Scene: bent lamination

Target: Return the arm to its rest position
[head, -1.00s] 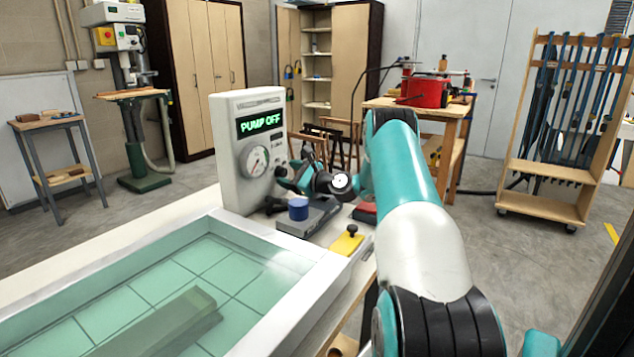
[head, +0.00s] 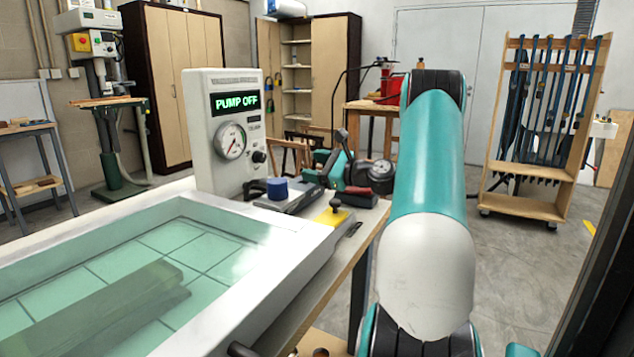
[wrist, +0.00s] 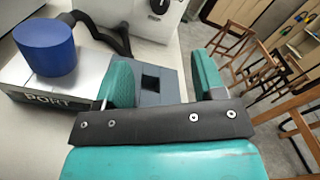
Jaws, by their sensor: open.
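My gripper shows in the wrist view (wrist: 163,78) with its two teal fingers apart and nothing held between them. Beyond the gap lies a grey block with a dark square hole (wrist: 150,80). My teal and white arm fills the right centre of the head view, folded upright. A teal part of my wrist end shows left of it, over the far end of the bench; the fingertips are hard to make out there. A blue cap (head: 277,188) stands on a metal block marked PORT (wrist: 45,100), left of the fingers in the wrist view.
A white pump unit (head: 222,130) reads PUMP OFF. A white-rimmed tray (head: 290,245) with a greenish clear cover lies on the bench at left.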

